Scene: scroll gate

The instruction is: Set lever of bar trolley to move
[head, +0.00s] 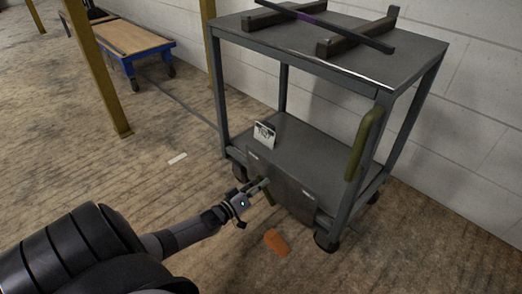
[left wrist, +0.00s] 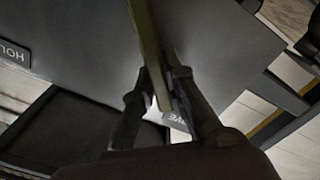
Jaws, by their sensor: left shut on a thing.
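The grey bar trolley (head: 290,200) stands by the wall, with a dark panel on the front of its lower shelf. My left gripper (head: 260,187) is at this panel, shut on the olive-green lever (head: 269,197). In the left wrist view the lever (left wrist: 147,45) runs between the two fingers (left wrist: 160,95). A white label (left wrist: 178,118) ending in "VE" shows beside the fingertips, partly covered. A "HOL..." label (left wrist: 14,52) is at the left edge of the wrist view, cut off. My right gripper is out of view.
A dark bar (head: 340,32) with a purple band lies across two supports on the trolley's top. An olive handle (head: 366,143) is on the right front post. An orange piece (head: 277,242) lies on the floor. Yellow posts (head: 97,70) and a blue cart (head: 135,48) stand at the back left.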

